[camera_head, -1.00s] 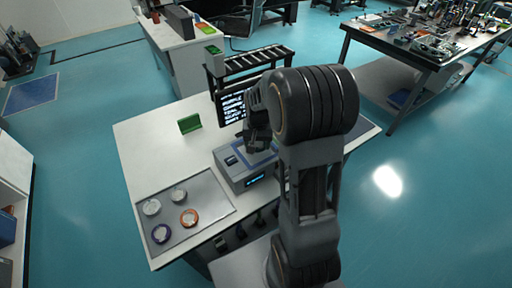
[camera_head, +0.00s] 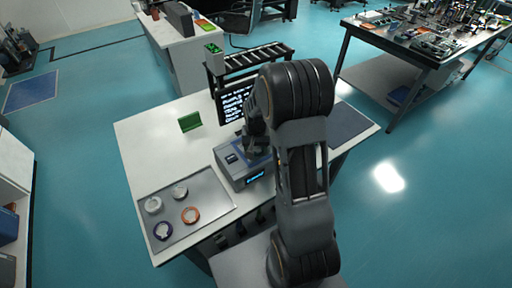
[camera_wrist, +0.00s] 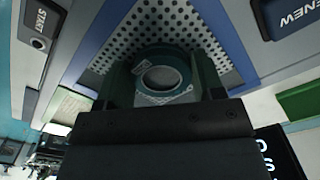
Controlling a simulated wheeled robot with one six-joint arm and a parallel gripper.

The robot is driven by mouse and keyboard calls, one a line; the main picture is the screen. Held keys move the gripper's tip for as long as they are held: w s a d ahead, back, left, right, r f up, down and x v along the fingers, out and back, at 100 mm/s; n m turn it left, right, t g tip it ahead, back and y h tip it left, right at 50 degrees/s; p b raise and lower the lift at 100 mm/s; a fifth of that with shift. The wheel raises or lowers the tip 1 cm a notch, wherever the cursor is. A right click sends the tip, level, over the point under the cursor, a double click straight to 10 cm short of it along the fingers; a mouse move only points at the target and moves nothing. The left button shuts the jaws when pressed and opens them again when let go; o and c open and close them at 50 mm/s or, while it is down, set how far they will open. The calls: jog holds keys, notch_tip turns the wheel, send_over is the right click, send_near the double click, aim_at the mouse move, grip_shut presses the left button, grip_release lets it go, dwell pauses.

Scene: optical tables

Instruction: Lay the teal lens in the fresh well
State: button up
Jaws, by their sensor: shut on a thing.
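A teal ring-shaped lens (camera_wrist: 160,54) is held between the two fingers of my gripper (camera_wrist: 163,82) in the wrist view. Behind it is a perforated grey plate (camera_wrist: 105,47) with a blue border, on top of a grey device (camera_wrist: 262,82). In the head view my gripper (camera_head: 256,148) is low over that device (camera_head: 229,170), and the lens is hidden there. I cannot tell whether the lens touches the plate. I cannot make out which spot is the fresh well.
A green block (camera_head: 189,122) and a dark text screen (camera_head: 232,103) stand behind. A dark pad (camera_head: 348,124) lies right.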

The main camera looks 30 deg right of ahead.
aim_at(256, 148)
jog(key=o, duration=0.9)
jog(key=shift+f, duration=0.1)
jog(key=shift+o, duration=0.2)
notch_tip(256, 148, up, 11)
jog(key=b, duration=0.1)
jog(key=s+a+r+n+t, duration=0.2)
jog(key=s+a+r, duration=0.1)
jog(key=s, duration=0.4)
jog(key=s+a+r+n+t, duration=0.2)
jog(key=s+a+r+n, duration=0.1)
jog(key=s+a, duration=0.3)
jog(key=s+r, duration=0.1)
jog(key=s, duration=0.1)
jog(key=shift+s+t, duration=0.3)
